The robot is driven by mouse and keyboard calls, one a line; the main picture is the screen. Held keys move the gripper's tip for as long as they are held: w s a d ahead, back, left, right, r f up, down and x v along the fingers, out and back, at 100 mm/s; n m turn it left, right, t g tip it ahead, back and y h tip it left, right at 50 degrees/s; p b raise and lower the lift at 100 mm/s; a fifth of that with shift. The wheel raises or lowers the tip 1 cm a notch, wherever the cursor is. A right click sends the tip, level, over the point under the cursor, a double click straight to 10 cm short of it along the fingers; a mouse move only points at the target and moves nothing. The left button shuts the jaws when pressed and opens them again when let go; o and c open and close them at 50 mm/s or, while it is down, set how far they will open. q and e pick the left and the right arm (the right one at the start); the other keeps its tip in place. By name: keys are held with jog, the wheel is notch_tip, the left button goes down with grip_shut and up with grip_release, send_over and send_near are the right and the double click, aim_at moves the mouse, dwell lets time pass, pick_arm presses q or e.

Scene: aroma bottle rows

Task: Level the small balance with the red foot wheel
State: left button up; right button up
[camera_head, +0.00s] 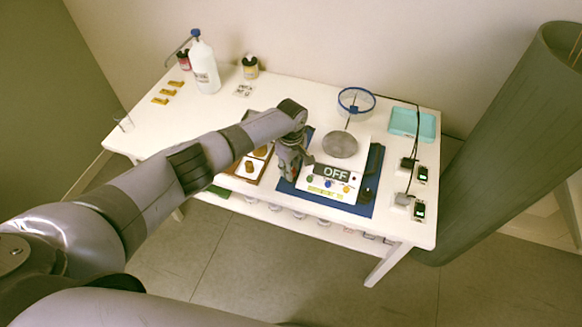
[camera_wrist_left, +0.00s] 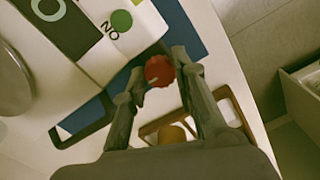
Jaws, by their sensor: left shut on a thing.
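My right gripper is out of view.
A wooden tray with brown pieces (camera_head: 238,176) lies close left of the gripper. A blue-rimmed ring (camera_head: 356,101) stands behind the pan. A teal tray (camera_head: 425,126) and small devices with cables (camera_head: 418,210) are at right. A white bottle (camera_head: 203,66) stands far left.

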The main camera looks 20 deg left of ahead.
pick_arm(q)
jog(key=shift+m, duration=0.3)
grip_shut()
jog(key=m, duration=0.5)
jog(key=shift+m, duration=0.3)
jog(key=m, duration=1.1)
jog(key=shift+m, duration=0.4)
jog(key=m, duration=0.5)
jog(key=shift+m, duration=0.4)
jog(key=o, duration=1.1)
grip_release()
jog(key=shift+c, duration=0.2)
